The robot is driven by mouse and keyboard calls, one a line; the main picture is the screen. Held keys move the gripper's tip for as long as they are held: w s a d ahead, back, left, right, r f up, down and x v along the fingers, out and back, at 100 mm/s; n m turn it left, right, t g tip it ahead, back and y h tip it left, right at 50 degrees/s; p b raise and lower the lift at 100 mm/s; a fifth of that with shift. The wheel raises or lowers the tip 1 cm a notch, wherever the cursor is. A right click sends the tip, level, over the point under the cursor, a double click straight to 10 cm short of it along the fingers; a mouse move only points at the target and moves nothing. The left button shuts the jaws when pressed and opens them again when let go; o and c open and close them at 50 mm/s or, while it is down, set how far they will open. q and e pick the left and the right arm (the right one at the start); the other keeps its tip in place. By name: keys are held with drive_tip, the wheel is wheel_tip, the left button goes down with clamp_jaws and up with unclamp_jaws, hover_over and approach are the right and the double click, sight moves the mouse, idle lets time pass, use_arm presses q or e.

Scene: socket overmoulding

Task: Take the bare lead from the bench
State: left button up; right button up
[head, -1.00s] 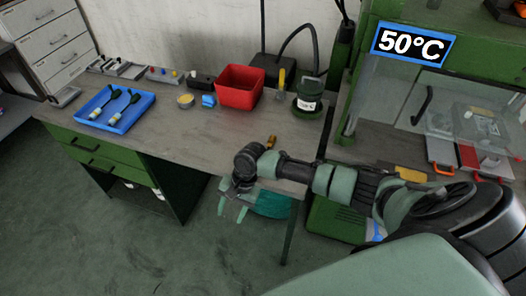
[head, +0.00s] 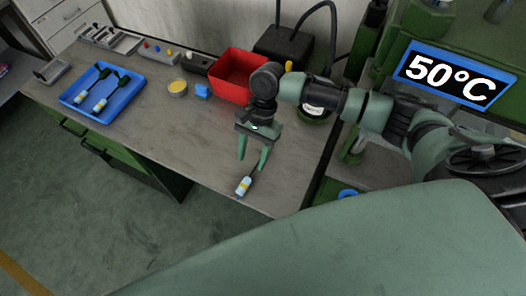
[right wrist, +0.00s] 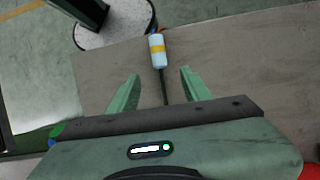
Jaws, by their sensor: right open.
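The bare lead (head: 243,186) has a pale blue and white body with a yellow band and a thin dark cable. It appears to lie on the bench (head: 190,145) near the front edge. My right gripper (head: 253,164) is open, pointing down over the cable end. In the right wrist view the lead (right wrist: 157,50) lies ahead of the right gripper (right wrist: 158,75), its cable running back between the two spread fingers without visible contact. The cable's far end is hidden by the gripper body. My left gripper is not in view.
A blue tray (head: 131,98) with two dark-headed leads stands at the left. A yellow-filled cup (head: 177,87), a small blue block (head: 202,91) and a red bin (head: 229,72) stand at the back. A 50°C sign (head: 455,75) is at the right. The bench's front middle is clear.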

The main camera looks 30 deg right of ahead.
sight(247, 179)
drive_tip(key=shift+w+d+f, duration=0.15)
drive_tip(key=shift+w+d, duration=0.05)
drive_tip(key=shift+d, duration=0.05)
drive_tip(key=shift+s+a+f, duration=0.1)
drive_tip(key=shift+a+f, duration=0.05)
drive_tip(key=shift+f, duration=0.15)
drive_tip(key=shift+s+a+f+p, duration=0.6)
drive_tip(key=shift+s+a+f, duration=0.15)
drive_tip(key=shift+a+f, duration=0.25)
drive_tip(key=x, duration=0.3)
drive_tip(key=shift+f+p, duration=0.25)
drive_tip(key=shift+p, duration=0.15)
drive_tip(key=shift+f, duration=0.25)
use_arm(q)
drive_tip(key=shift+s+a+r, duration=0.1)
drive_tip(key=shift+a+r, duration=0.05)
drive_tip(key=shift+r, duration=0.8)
use_arm(e)
clamp_jaws()
